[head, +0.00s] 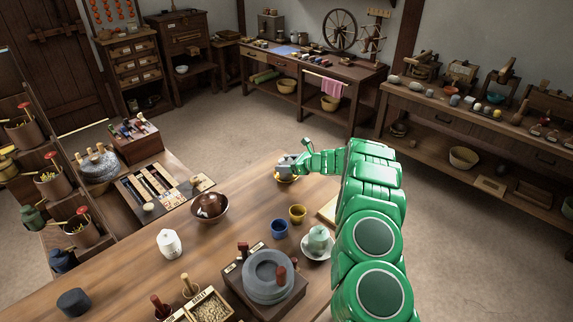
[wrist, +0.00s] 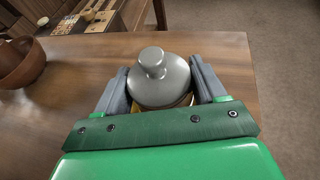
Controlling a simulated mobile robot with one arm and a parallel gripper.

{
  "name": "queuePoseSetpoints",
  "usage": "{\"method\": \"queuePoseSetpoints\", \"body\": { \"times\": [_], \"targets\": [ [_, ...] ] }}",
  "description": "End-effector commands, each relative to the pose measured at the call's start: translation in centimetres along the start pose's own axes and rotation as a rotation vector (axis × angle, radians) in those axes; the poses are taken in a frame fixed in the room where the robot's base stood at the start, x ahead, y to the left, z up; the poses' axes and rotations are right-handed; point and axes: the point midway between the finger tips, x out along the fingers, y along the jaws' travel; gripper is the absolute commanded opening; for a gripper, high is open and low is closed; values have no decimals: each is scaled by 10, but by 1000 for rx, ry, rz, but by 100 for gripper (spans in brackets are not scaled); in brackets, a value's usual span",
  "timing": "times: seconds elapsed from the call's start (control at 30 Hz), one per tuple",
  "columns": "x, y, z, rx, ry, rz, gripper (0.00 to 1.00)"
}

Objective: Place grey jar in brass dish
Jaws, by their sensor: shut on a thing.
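The grey jar (wrist: 160,78) has a rounded lid with a knob and stands upright between the two fingers of my gripper (wrist: 163,82), which is shut on it. In the head view the jar (head: 286,161) is at the far end of the wooden table, at the tip of my green arm. The brass dish (head: 287,179) shows as a yellowish rim directly below the jar. In the wrist view only a sliver of yellow shows beneath the jar; most of the dish is hidden. I cannot tell whether the jar touches the dish.
A brown bowl (head: 210,206) stands left of the jar. A blue cup (head: 279,228), a yellow cup (head: 298,213) and a pale green jar (head: 318,239) on a white saucer stand nearer. A quern (head: 268,275) and a white jar (head: 169,243) are further forward. The table's far edge is close behind the dish.

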Motion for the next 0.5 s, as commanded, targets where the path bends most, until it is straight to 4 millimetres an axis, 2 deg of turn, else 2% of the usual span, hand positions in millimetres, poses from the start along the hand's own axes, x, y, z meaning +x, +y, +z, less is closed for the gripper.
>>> {"method": "queuePoseSetpoints", "body": {
  "times": [0.17,0.2,0.37,0.5],
  "targets": [
    [1,0,-1,0,-1,0,0],
    [1,0,-2,-1,0,0,73],
    [0,0,-1,-1,0,0,96],
    [1,0,-1,0,0,0,96]
  ]
}}
